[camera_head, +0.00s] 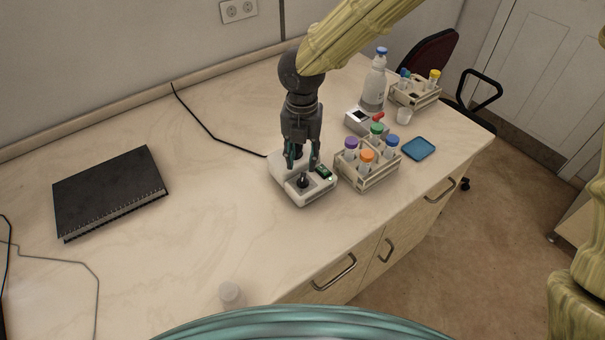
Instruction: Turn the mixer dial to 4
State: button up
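The mixer (310,194) is a small white device with a black cable, standing on the bench near its front edge. A black dial (302,182) sits on its front part, beside a small dark green display (323,171). The dial's setting is too small to read. My gripper (302,166) points down over the mixer, with its fingers apart around the rear of the device, just behind the dial in the picture. The fingertips look close to the mixer's top; whether they touch anything is not clear.
A rack (352,181) of capped tubes stands close to the right of the mixer. A black notebook (108,192) lies left.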

aim_at(302, 180)
notch_tip(302, 180, down, 8)
jog(key=shift+r+p, duration=0.1)
jog(key=shift+p, duration=0.6)
grip_shut()
